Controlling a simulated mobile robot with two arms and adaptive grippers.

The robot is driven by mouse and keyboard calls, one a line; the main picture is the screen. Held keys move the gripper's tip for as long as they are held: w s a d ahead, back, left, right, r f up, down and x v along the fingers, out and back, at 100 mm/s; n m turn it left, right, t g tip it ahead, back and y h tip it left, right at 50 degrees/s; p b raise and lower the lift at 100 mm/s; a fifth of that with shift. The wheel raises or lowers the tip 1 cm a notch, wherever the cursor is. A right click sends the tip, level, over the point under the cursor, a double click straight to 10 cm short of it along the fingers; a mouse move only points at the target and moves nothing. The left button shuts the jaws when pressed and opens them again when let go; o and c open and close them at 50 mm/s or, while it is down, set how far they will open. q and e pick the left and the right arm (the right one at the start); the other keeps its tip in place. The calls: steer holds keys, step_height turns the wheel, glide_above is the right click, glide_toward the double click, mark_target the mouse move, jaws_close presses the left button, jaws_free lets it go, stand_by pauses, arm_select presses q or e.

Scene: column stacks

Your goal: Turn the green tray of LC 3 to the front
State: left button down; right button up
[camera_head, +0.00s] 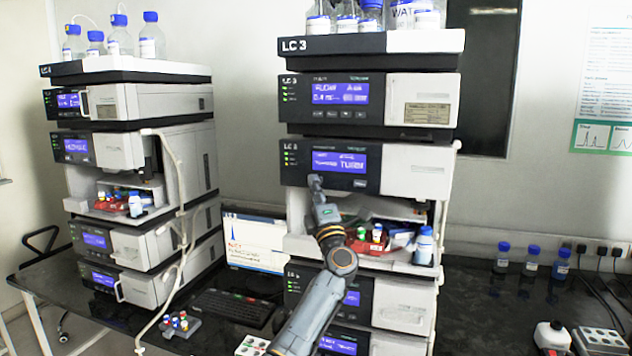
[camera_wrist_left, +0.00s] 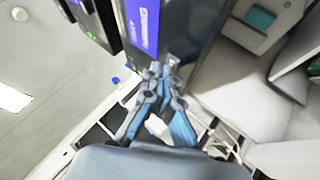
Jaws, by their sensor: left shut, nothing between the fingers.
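The LC 3 stack (camera_head: 300,45) stands right of centre in the head view. Its open sampler bay holds a red tray (camera_head: 367,246) with several colour-capped vials; I cannot make out a green tray there, and my arm covers part of the bay. My left gripper (camera_head: 317,183) is shut and empty, its tips at the lower part of the dark display panel (camera_head: 345,161) above the bay. In the left wrist view the shut fingertips (camera_wrist_left: 169,66) point at that dark panel; I cannot tell whether they touch it. My right gripper is out of view.
A blue-capped bottle (camera_head: 424,246) stands at the bay's right edge. A second stack (camera_head: 130,180) stands left, with tubing down its front. A keyboard (camera_head: 233,307) and laptop (camera_head: 256,240) sit between the stacks. Several blue-capped bottles (camera_head: 532,262) stand on the dark bench at right.

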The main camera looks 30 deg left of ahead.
arm_select(q)
steer(key=shift+s+d+p, duration=0.2)
steer(key=shift+s+p, duration=0.6)
steer(key=s+p, duration=0.2)
steer(key=s+d+p, duration=0.1)
steer(key=s+p, duration=0.1)
steer(key=shift+s+d, duration=0.1)
steer(key=shift+s, duration=0.3)
stand_by(5.1)
